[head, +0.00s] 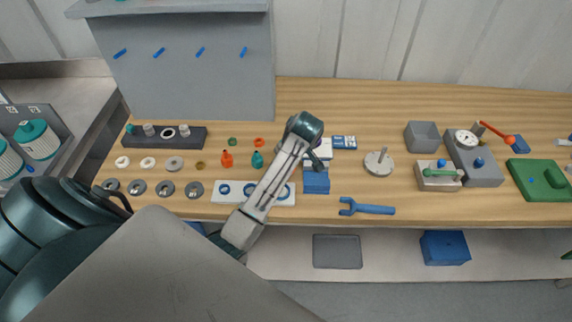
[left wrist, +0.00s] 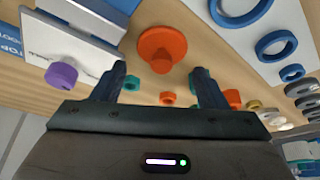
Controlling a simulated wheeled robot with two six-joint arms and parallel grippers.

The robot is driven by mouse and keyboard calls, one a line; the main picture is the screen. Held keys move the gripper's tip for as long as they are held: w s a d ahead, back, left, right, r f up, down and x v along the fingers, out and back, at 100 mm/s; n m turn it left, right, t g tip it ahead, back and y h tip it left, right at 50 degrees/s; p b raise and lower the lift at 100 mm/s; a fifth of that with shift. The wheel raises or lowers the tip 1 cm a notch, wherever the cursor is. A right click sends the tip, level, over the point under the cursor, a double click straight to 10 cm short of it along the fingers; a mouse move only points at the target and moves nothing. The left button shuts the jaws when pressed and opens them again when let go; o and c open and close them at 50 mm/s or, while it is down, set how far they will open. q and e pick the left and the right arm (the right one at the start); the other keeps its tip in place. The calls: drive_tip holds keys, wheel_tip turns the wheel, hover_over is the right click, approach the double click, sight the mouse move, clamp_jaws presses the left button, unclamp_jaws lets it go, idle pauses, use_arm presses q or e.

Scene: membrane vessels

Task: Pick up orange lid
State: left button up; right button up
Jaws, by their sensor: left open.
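The orange lid (left wrist: 162,48), a round flange with a raised knob, sits on the wooden bench in the left wrist view. In the head view I cannot make it out; my left arm covers that part of the bench. My left gripper (left wrist: 160,76) is open and empty, its two fingers apart, with the lid showing between and beyond the tips. In the head view the left gripper (head: 314,153) is over the bench near the blue block (head: 316,182). I cannot tell the height between fingers and lid. My right gripper is not in view.
A white plate (left wrist: 72,42) with a purple knob (left wrist: 62,75) lies close beside one finger. A blue wrench (head: 368,208) lies at the front edge.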

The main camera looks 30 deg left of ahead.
use_arm(q)
drive_tip(key=shift+a+f+p, duration=0.25)
drive_tip(key=shift+f+p, duration=0.05)
drive_tip(key=shift+p, duration=0.1)
drive_tip(key=p+x, duration=0.1)
drive_tip(key=x, duration=0.2)
drive_tip(key=shift+a+f, duration=0.15)
drive_tip(key=shift+a+f+p, duration=0.15)
drive_tip(key=shift+f+p, duration=0.15)
drive_tip(key=shift+w+f, duration=0.1)
drive_tip(key=shift+f, duration=0.05)
drive_tip(key=c, duration=0.6)
drive_tip(key=shift+c, duration=0.2)
